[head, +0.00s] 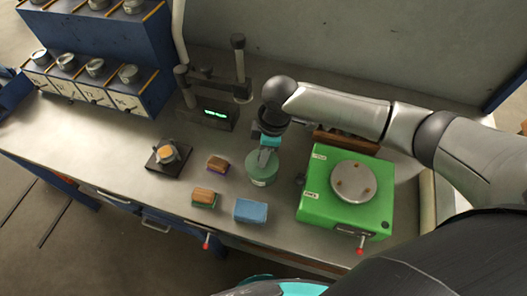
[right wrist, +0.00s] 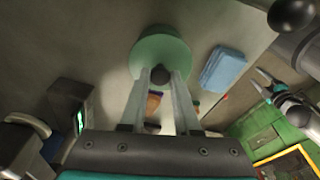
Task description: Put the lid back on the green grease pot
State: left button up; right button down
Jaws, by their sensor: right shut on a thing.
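The green grease pot (head: 261,178) stands on the bench, a pale label on its side. My right gripper (head: 267,153) points down over it. In the right wrist view my right gripper (right wrist: 160,82) is shut on the black knob (right wrist: 160,74) of the round green lid (right wrist: 160,47). The lid is at the pot's top; I cannot tell whether it sits fully on the rim or just above it. My left gripper (right wrist: 266,86) shows at the right of the right wrist view, its fingers apart and empty; it is not seen in the head view.
A green machine with a round plate (head: 316,207) stands right. A black device with a lit display (head: 214,116) stands behind, a small black stand (head: 160,167) left.

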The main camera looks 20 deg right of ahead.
jog(key=shift+p, duration=0.45)
dwell(0.6)
jog(key=shift+c, duration=0.4)
grip_release()
jog(key=shift+r+p, duration=3.55)
jog(key=shift+p, duration=0.45)
jog(key=shift+c, duration=0.3)
